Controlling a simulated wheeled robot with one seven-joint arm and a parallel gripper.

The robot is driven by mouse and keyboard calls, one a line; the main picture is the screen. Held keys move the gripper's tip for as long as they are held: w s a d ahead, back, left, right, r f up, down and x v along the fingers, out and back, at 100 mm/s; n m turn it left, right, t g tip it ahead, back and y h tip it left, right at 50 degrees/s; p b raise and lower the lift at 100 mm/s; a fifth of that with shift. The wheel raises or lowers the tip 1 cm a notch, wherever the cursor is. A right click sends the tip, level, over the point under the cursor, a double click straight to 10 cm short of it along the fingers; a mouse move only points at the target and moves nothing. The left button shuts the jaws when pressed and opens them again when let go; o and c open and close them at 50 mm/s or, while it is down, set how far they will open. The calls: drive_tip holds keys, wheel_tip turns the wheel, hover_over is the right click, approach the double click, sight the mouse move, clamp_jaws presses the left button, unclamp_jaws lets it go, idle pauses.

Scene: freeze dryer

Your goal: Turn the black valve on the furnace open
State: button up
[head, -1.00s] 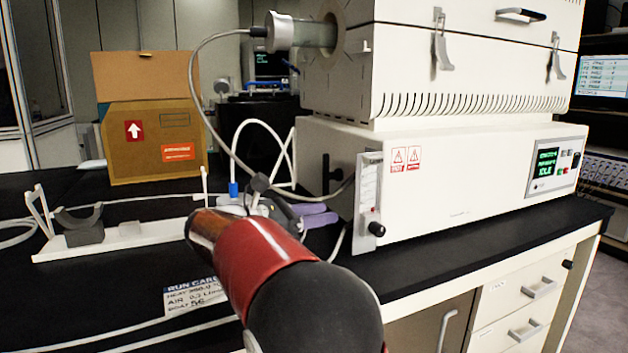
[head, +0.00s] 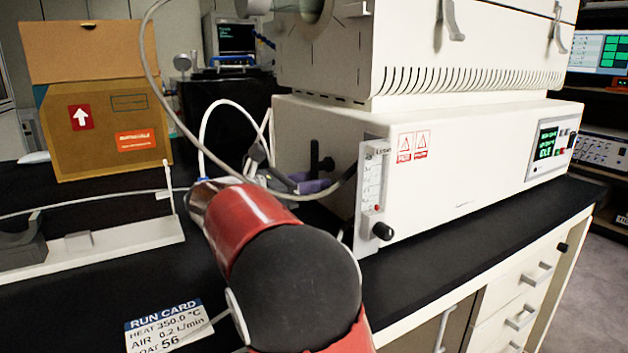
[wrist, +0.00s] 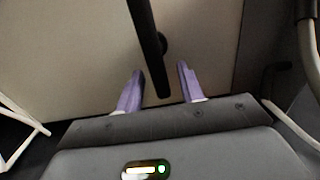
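The black valve (head: 316,160) is a bar handle on the left side wall of the white furnace base (head: 470,155). In the wrist view the black valve handle (wrist: 148,40) is a long bar running down from the top edge, with a round hub behind it. My gripper (wrist: 160,70) is open, with its two purple fingers apart. The bar's lower end appears between the fingers, with a gap on each side. In the head view my gripper (head: 312,185) is just below the valve, partly hidden by my red and black arm.
A flow meter with a black knob (head: 382,231) is on the furnace's front corner. A grey hose arches over my arm. A cardboard box (head: 105,130), a white stand (head: 110,255) and a run card (head: 163,325) are on the black bench to the left.

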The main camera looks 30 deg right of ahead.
drive_tip(key=shift+d, duration=0.55)
drive_tip(key=shift+c, duration=0.5)
clamp_jaws()
